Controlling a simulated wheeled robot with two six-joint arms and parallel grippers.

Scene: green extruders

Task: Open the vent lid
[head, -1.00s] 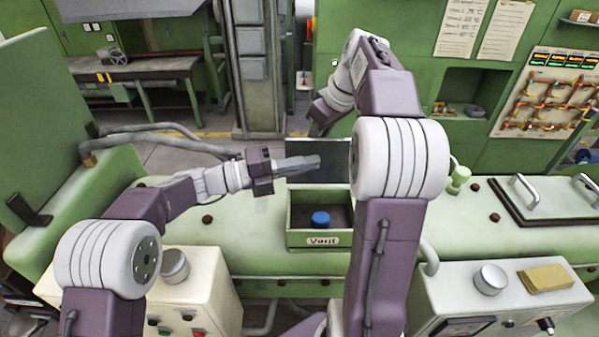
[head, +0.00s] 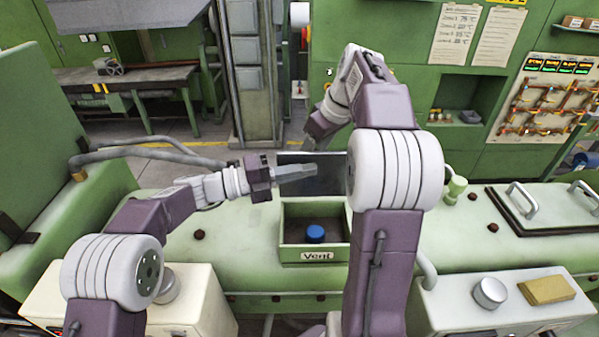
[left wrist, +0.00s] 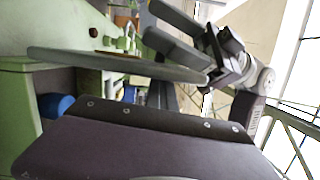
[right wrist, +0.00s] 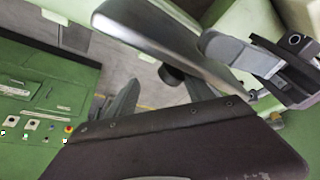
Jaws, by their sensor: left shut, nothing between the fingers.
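The vent box (head: 316,255) is an open green box with a front label and a blue round piece (head: 315,233) inside. Its grey lid (head: 322,186) stands raised at the back edge; it shows as a grey slab in the left wrist view (left wrist: 110,62) and the right wrist view (right wrist: 150,30). My left gripper (head: 298,172) is shut and empty, in front of the lid in the head view; I cannot tell whether it touches it. My right gripper (head: 312,138) is beyond the lid, partly hidden by its arm; its fingers look apart in the right wrist view (right wrist: 162,95).
A hatch with two handles (head: 550,208) is at the right on the green machine. A cream console with a round knob (head: 490,291) and a yellow block (head: 546,289) stands at front right. A grey hose (head: 145,150) runs at the left.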

